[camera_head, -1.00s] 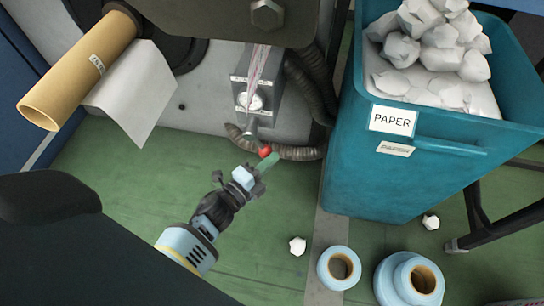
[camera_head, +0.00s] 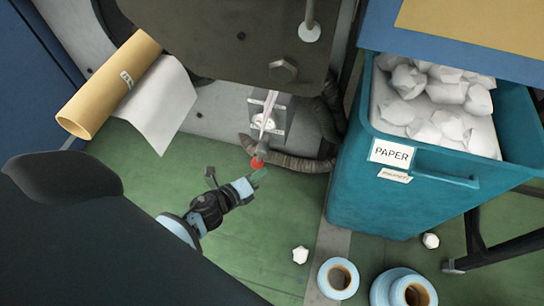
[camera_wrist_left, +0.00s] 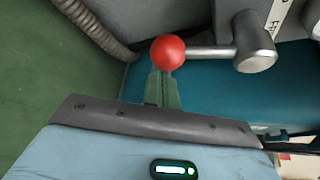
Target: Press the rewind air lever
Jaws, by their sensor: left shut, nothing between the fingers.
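My left gripper (camera_head: 258,175) has green fingers, shut and empty, at the knob's underside in the head view. In the wrist view the fingertips (camera_wrist_left: 165,75) overlap the knob's lower edge; I cannot tell whether they touch. My right gripper is out of view.
A teal bin (camera_head: 345,185) marked PAPER, full of crumpled paper, stands right of the lever. A ribbed hose (camera_head: 290,162) runs behind the knob. A cardboard roll (camera_head: 108,85) with a white sheet is at upper left. Tape rolls (camera_head: 338,278) and paper balls lie on the green floor.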

